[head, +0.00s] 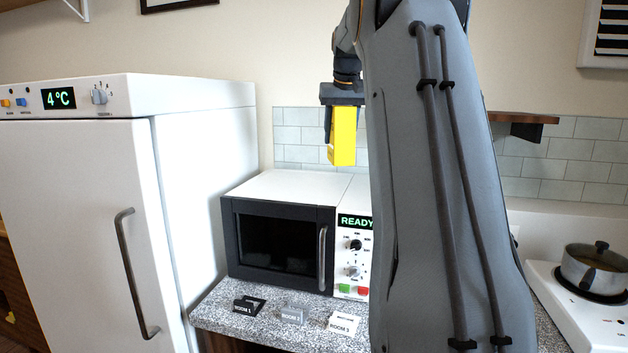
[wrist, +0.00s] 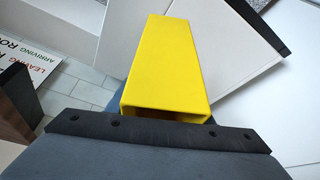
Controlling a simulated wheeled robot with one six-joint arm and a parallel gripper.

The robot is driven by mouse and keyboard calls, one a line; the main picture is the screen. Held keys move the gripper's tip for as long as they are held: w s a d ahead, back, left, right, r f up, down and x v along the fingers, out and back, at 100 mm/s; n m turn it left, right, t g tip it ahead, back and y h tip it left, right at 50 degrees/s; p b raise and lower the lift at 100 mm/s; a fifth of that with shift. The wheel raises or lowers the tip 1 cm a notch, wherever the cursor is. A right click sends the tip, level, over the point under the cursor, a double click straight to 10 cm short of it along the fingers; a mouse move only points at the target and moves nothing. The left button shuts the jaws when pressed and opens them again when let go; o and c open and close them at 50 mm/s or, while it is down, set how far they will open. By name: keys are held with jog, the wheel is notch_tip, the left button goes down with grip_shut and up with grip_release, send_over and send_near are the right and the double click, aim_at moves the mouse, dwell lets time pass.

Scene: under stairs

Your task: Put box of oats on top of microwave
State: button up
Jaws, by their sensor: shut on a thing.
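A yellow box (head: 343,136), which I take to be the box of oats, hangs upright from my gripper (head: 329,119) in the head view. In the wrist view the yellow box (wrist: 165,65) extends away from the gripper. My gripper is shut on the box; my arm hides part of it. The white microwave (head: 285,187) with a dark door stands on the counter below, its display reading READY. The box is above the microwave's top, with a gap visible between them. In the wrist view a white surface with a black edge, likely the microwave (wrist: 235,45), lies beyond the box.
A white fridge (head: 75,190) stands left of the microwave, taller than it. Small room signs (head: 292,312) sit on the speckled counter (head: 215,305) in front. A stove with a pot (head: 596,268) is at right. A wooden shelf (head: 525,118) juts from the tiled wall.

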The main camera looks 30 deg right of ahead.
aim_at(344, 128)
notch_tip(344, 128, down, 9)
jog(key=p, duration=0.2)
jog(key=shift+f+p, duration=0.1)
jog(key=shift+p, duration=0.3)
jog(key=shift+s+f, duration=0.1)
jog(key=shift+f, duration=0.05)
jog(key=o, duration=1.5)
jog(key=b+v, duration=0.3)
jog(key=v, duration=0.9)
